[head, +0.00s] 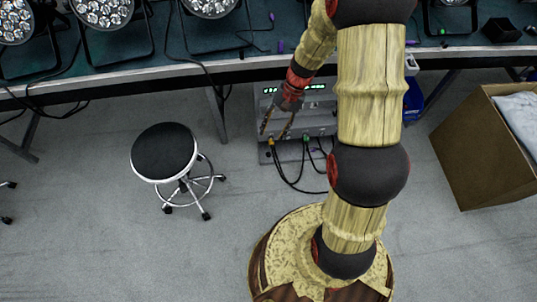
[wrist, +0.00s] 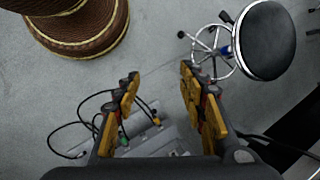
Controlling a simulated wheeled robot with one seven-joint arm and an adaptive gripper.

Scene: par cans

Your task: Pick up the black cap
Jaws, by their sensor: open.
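My gripper (head: 275,131) is open and hangs in front of the table's front edge, over the grey floor and the equipment rack. In the wrist view its two fingers stand wide apart and nothing is between the fingertips (wrist: 159,78). A small black object (head: 501,29) lies on the teal table at the far right in the head view, well away from my gripper. It may be the black cap, but its shape is too small to tell. The wrist view shows no cap.
Par cans (head: 103,12) stand along the table (head: 150,72) with loose cables. A rack (head: 318,103) with green lights and cables stands below. A black-seated stool (head: 164,151) is at left. A cardboard box (head: 484,158) stands at right.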

